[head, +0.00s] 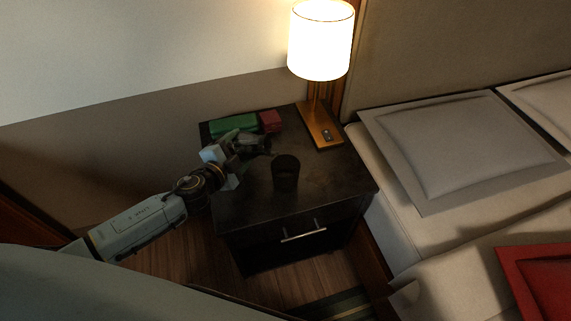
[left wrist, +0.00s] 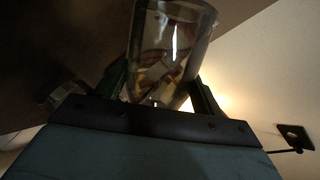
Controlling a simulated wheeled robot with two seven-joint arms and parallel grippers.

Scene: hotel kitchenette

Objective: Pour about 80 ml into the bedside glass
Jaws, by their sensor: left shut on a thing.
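The bedside glass (head: 285,172), a dark see-through tumbler, stands upright on the nightstand top (head: 325,181). My left gripper (head: 252,146) is above the nightstand, just left of and behind the glass in the head view. It is shut on a clear glass vessel, which shows between the fingers in the left wrist view (left wrist: 170,50). The vessel looks tilted in that view; its mouth and liquid level cannot be made out. In the head view the vessel is dim and hard to separate from the fingers. My right gripper is not in view.
A lit lamp (head: 321,40) on a wooden base stands at the nightstand's back right. A green box (head: 233,123) and a red box (head: 270,121) lie at the back left. The bed (head: 400,215) adjoins on the right. The nightstand's front right is clear.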

